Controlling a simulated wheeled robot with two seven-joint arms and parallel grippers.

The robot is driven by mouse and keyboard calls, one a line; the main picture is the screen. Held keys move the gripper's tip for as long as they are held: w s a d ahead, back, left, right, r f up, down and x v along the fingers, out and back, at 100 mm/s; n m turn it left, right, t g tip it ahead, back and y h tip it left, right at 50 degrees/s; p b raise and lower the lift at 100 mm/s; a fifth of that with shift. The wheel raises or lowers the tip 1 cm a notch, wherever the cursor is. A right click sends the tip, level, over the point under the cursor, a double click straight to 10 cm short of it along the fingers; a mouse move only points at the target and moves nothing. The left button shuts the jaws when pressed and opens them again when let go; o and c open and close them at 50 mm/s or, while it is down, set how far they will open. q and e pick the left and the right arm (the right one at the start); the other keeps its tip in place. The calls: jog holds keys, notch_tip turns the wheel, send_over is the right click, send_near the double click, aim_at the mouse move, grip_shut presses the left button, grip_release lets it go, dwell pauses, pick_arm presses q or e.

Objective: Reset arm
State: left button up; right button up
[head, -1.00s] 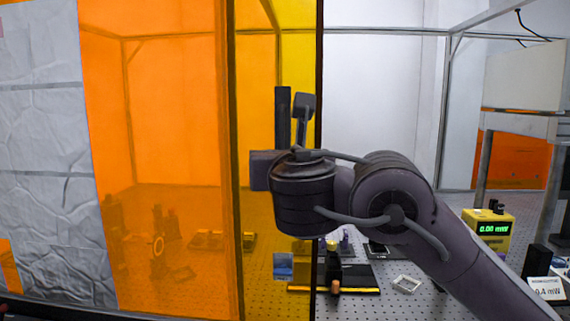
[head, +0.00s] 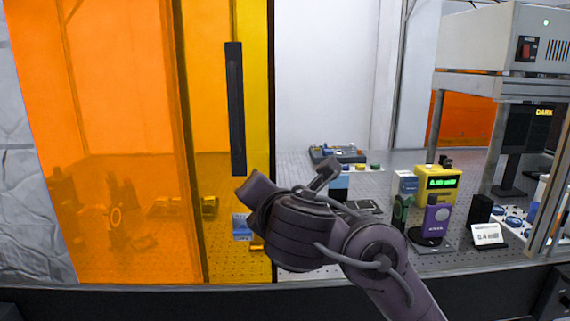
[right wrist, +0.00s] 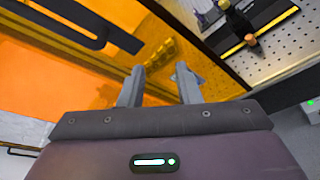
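My right arm comes in from the lower right in the head view. Its gripper (head: 258,193) is in front of the orange panel, just below and right of the dark vertical handle (head: 235,108). In the right wrist view the gripper (right wrist: 158,76) has its two grey fingers apart with nothing between them. The handle (right wrist: 62,22) lies at the upper left there, clear of the fingers. The orange sliding panel (head: 120,90) covers the left side of the enclosure, and its right side is open. My left gripper is not in view.
Behind the opening is a perforated optical table (head: 440,262). On it stand a yellow meter (head: 437,185), a purple device (head: 436,220) and a small display card (head: 488,235). A shelf (head: 510,87) with a grey control box (head: 490,35) is at right. The panel's dark edge (head: 272,120) is near the gripper.

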jog(key=s+d+f+m+g+h, duration=0.1)
jog(key=s+d+f+m+g, duration=0.15)
jog(key=d+f+m, duration=0.4)
jog(key=s+d+f+m+g, duration=0.1)
jog(key=s+d+f+m, duration=0.2)
jog(key=f, duration=0.7)
jog(key=s+d+f+m+g+h, duration=0.1)
jog(key=s+d+f+m+g, duration=0.15)
jog(key=f+m, duration=0.5)
jog(key=s+d+f+m+g+h, duration=0.1)
jog(key=s+d+f+m+g, duration=0.2)
jog(key=s+d+f+m, duration=0.4)
jog(key=s+d+f+m+g+h, duration=0.15)
jog(key=s+d+f+m, duration=0.3)
jog(key=s+f, duration=0.45)
jog(key=s+f+g, duration=0.2)
jog(key=s+f, duration=0.1)
jog(key=f, duration=2.6)
jog(key=s+d+f, duration=0.2)
jog(key=s+f, duration=0.7)
jog(key=s, duration=0.1)
jog(key=s+d+f+g, duration=0.1)
jog(key=s+d+f, duration=0.1)
jog(key=s+f, duration=0.7)
jog(key=shift+s+n, duration=0.45)
